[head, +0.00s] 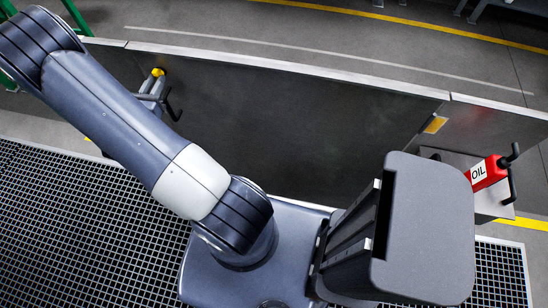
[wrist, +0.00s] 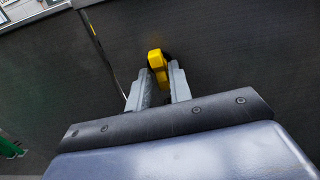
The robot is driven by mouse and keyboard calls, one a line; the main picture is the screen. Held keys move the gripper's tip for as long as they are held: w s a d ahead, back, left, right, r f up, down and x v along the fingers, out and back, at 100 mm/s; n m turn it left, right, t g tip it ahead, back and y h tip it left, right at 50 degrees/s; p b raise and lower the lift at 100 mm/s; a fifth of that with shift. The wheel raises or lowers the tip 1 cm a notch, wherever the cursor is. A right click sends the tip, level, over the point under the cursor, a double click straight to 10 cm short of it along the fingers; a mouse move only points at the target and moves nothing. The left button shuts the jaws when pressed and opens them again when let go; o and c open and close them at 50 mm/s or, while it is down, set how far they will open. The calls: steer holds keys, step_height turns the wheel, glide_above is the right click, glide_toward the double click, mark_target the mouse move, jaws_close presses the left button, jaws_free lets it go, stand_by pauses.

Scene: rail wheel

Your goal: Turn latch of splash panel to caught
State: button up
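The splash panel (head: 300,125) is a dark upright sheet with a pale top edge. Its yellow latch (head: 158,72) shows just past my arm, at the panel's left part. In the wrist view the yellow latch (wrist: 156,60) stands at the tips of my gripper (wrist: 163,72), its lower part between the two grey fingers. The fingers are apart with the latch between them. I cannot tell whether they press on it. In the head view my gripper (head: 154,86) is partly hidden behind my arm.
A red oil can (head: 485,173) sits on a small shelf at the right. A yellow plate (head: 435,125) is on the panel near a seam. Metal grating (head: 80,220) covers the floor at the left. A green frame (wrist: 10,148) shows at the wrist view's left edge.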

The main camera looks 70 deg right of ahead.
jaws_close()
steer(key=shift+r+n+p, duration=0.15)
steer(key=shift+n+p, duration=0.7)
steer(key=shift+n, duration=0.35)
steer(key=shift+n+p, duration=0.45)
steer(key=shift+n, duration=0.65)
steer(key=n+p, duration=0.2)
steer(key=shift+n, duration=1.3)
steer(key=shift+p, duration=0.35)
